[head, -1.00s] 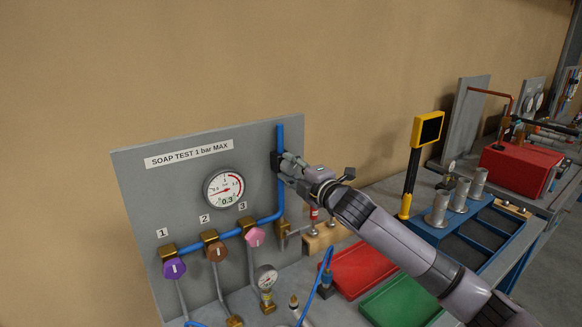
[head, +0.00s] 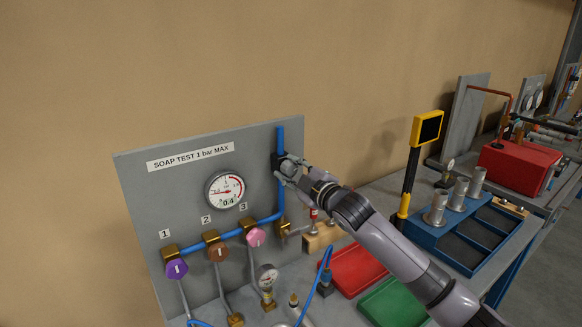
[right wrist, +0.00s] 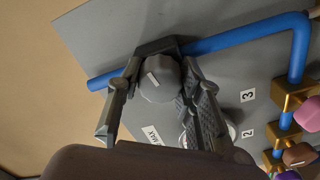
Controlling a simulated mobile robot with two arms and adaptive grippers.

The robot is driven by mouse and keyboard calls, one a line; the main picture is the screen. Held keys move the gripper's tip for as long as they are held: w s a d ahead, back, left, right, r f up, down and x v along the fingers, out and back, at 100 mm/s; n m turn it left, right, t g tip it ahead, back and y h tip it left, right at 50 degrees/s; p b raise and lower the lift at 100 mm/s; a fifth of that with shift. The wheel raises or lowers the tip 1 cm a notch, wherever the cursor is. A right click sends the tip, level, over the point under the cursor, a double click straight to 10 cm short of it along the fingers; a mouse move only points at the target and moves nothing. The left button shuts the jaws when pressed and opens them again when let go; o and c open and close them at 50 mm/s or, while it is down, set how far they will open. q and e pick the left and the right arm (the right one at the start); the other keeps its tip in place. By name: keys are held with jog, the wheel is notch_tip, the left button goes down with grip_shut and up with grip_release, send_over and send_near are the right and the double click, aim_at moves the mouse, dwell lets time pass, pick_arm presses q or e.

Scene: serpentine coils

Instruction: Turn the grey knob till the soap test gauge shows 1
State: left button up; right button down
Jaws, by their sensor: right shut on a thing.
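The soap test gauge (head: 225,190) is a round white dial on the grey panel (head: 135,195), and its digital readout shows 0.4. The grey knob (right wrist: 160,80) sits on a dark body (head: 277,162) on the blue pipe (head: 280,140); in the right wrist view a pale mark shows on its face. My right gripper (head: 290,172) is shut on the grey knob, with a finger on each side of it, also seen in the right wrist view (right wrist: 162,85). In the head view the gripper hides most of the knob. My left gripper is not in view.
Purple (head: 177,268), brown (head: 217,252) and pink (head: 255,236) knobs line the lower blue pipe. A red tray (head: 352,268), a green tray (head: 395,303) and a yellow-framed post (head: 428,128) are on the right.

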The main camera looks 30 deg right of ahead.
dwell(0.3)
jog(key=shift+r+m+p, duration=0.15)
jog(key=shift+m+p, duration=0.4)
jog(key=shift+m, duration=1.15)
jog(key=shift+m+p, duration=0.5)
jog(key=shift+p, duration=0.1)
jog(key=shift+m+p, duration=0.4)
jog(key=shift+m, duration=0.8)
